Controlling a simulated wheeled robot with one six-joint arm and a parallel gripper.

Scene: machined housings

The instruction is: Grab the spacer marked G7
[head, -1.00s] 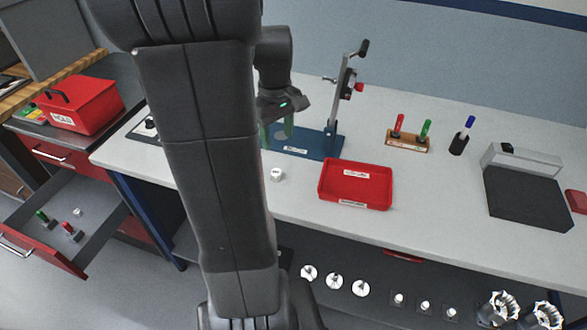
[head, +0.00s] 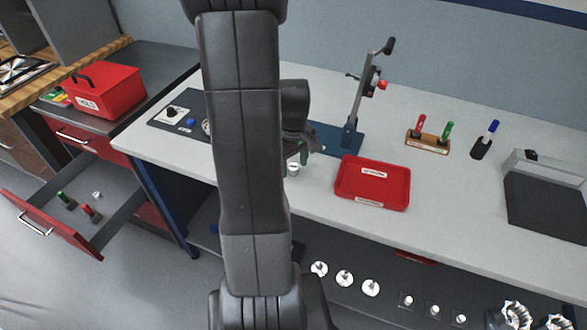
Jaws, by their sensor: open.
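A small white spacer (head: 293,169) stands on the light workbench, left of the red tray. Its marking is too small to read. One finger shows just behind and to the right of the spacer; the other is mostly hidden behind my arm. The jaws are open, and I cannot tell whether they touch it. Another small white piece (head: 97,195) lies in the open drawer at left, its marking unreadable.
The red tray (head: 372,184) is right of my gripper. A blue-based lever press (head: 352,138) stands behind. A marker holder (head: 428,142) and a black scale-like plate (head: 545,203) are further right. A red HOLD box (head: 104,92) is at left. White parts sit on the lower shelf.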

